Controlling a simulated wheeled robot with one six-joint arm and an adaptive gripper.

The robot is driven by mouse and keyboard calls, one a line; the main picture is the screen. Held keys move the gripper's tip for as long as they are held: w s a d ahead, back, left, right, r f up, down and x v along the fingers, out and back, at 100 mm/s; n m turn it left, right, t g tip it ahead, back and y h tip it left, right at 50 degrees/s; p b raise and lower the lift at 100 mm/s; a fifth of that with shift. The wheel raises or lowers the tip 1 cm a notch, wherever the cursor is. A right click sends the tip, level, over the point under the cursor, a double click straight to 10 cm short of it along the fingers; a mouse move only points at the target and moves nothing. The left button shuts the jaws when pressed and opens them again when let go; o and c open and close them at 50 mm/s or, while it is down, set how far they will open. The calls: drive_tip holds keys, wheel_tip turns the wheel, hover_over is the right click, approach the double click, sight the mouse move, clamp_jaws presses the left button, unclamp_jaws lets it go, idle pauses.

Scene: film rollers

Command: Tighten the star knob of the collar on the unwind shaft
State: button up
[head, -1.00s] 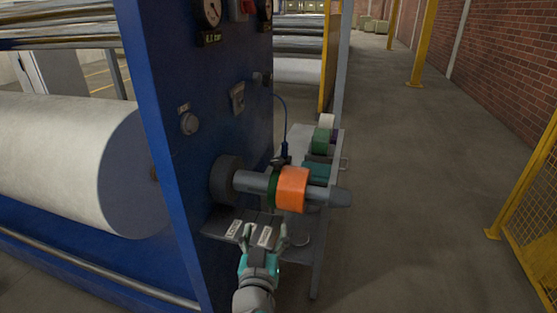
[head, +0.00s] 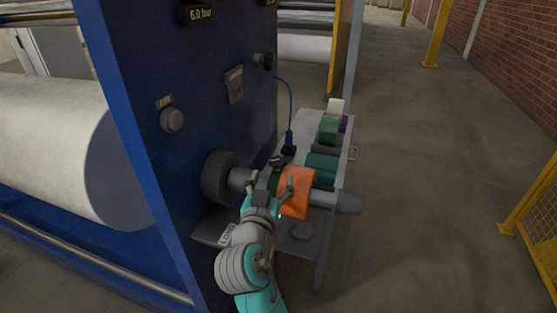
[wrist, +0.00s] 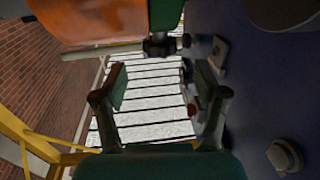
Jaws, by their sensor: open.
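The grey unwind shaft (head: 323,197) sticks out to the right from a dark hub on the blue machine wall. A dark star knob (head: 277,161) sits at the top of the collar; in the wrist view a dark knob shape (wrist: 159,45) shows beyond the fingertips. My gripper (head: 267,190) is in front of the collar, partly hiding it and the roll's left edge. Its fingers are apart with nothing between them, as the wrist view (wrist: 158,88) shows.
A grey side table (head: 326,232) stands below and behind the shaft, with a teal roll (head: 321,169), a green roll (head: 329,128) and other rolls. A blue cable (head: 290,108) hangs behind the knob. The blue machine wall (head: 190,80) is close on the left. Floor to the right is clear.

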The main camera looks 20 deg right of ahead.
sight(276, 167)
drive_tip(key=x, duration=0.7)
drive_tip(key=shift+w+d, duration=0.1)
drive_tip(key=shift+w, duration=0.2)
drive_tip(key=c, duration=1.2)
